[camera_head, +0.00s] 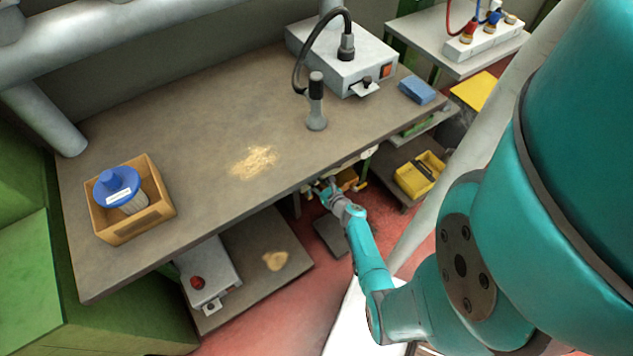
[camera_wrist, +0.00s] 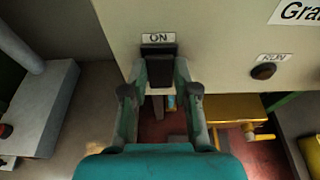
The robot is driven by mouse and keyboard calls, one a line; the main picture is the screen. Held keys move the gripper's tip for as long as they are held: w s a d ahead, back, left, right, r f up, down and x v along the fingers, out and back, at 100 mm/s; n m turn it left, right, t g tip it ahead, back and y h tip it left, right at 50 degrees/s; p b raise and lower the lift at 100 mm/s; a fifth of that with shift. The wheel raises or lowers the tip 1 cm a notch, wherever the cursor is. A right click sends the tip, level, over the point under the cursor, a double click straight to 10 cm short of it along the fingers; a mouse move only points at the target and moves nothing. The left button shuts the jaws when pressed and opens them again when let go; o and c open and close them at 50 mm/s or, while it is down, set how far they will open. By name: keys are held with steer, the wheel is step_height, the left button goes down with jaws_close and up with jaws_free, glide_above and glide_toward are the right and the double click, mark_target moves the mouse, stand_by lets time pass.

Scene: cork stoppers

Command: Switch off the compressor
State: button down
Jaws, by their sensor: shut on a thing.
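In the wrist view, a pale panel (camera_wrist: 220,60) carries an "ON" label (camera_wrist: 158,38). A black switch lever (camera_wrist: 160,52) sits right under that label, with a pale strip below it. My gripper (camera_wrist: 160,78) is shut on the black lever, one finger on each side. In the head view, my gripper (camera_head: 325,187) is at the workbench's front edge, where the panel and lever are too small to make out. I cannot tell from any readable label which machine is the compressor.
A dark "RUN" knob (camera_wrist: 263,71) is right of the lever, above a yellow bracket (camera_wrist: 235,108). A grey box with a red button (camera_head: 198,282) stands on the lower shelf. The workbench (camera_head: 200,130) holds a crate with a blue-topped filter (camera_head: 120,188) and a grey machine (camera_head: 335,62).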

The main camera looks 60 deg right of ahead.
steer(key=shift+w+a+f+t, duration=0.15)
steer(key=shift+a+t, duration=0.1)
steer(key=shift+t, duration=0.15)
steer(key=shift+f+t+h, duration=0.35)
steer(key=shift+t+h, duration=0.45)
steer(key=shift+t, duration=0.1)
steer(key=shift+s+a, duration=0.1)
steer(key=shift+s, duration=0.15)
steer(key=c, duration=0.9)
jaws_free()
steer(key=shift+r, duration=0.2)
steer(key=shift+r, duration=4.9)
